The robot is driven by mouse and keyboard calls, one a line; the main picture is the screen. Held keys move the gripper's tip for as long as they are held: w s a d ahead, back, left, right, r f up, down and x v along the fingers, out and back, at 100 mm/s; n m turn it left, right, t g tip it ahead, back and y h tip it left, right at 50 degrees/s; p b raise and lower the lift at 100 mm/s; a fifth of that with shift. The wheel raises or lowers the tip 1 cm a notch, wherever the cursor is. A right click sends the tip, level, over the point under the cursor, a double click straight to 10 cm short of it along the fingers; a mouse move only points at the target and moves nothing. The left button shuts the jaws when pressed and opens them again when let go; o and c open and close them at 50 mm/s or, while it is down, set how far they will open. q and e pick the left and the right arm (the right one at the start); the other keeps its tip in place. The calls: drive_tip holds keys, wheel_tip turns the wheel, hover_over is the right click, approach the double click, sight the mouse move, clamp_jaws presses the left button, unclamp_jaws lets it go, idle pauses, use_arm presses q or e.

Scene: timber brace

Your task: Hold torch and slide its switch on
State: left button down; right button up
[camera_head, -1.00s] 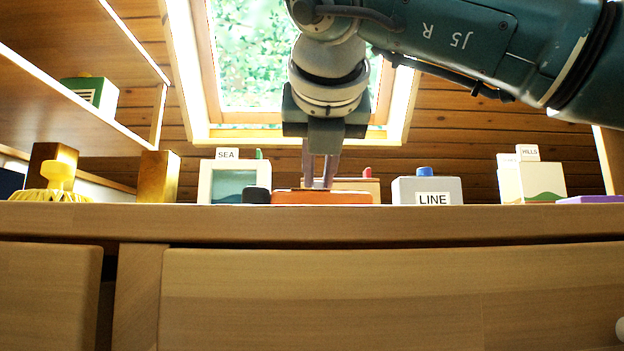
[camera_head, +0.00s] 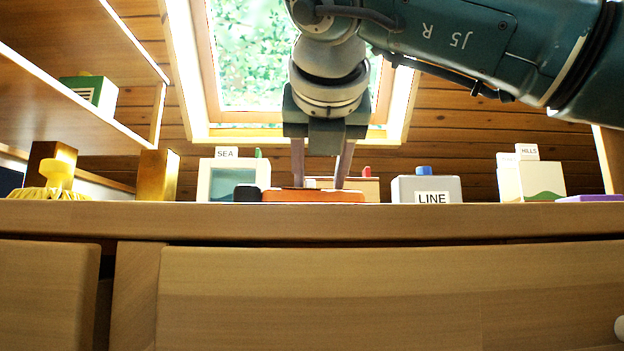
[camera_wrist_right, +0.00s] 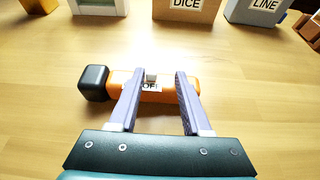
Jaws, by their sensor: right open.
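The torch (camera_head: 315,196) has an orange body and a black head (camera_head: 247,193) on its left end. It lies flat on the wooden top, and it also shows in the right wrist view (camera_wrist_right: 158,96). A small pale switch (camera_wrist_right: 151,77) sits on its upper side beside a label reading "OF", partly hidden. My right gripper (camera_head: 319,186) points down over the torch, open and empty. In the right wrist view its fingers (camera_wrist_right: 159,76) stand apart, one on each side of the switch along the body. Whether the tips touch the torch I cannot tell. My left gripper is not in view.
Behind the torch stand a SEA box (camera_head: 212,183), a DICE box (camera_wrist_right: 187,12) and a grey LINE box (camera_head: 405,190). A yellow object (camera_head: 58,181) is at left, a HILLS box (camera_head: 530,182) at right. The wood (camera_wrist_right: 250,100) beside the torch is clear.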

drive_tip(key=shift+a+r, duration=0.1)
drive_tip(key=shift+r, duration=0.2)
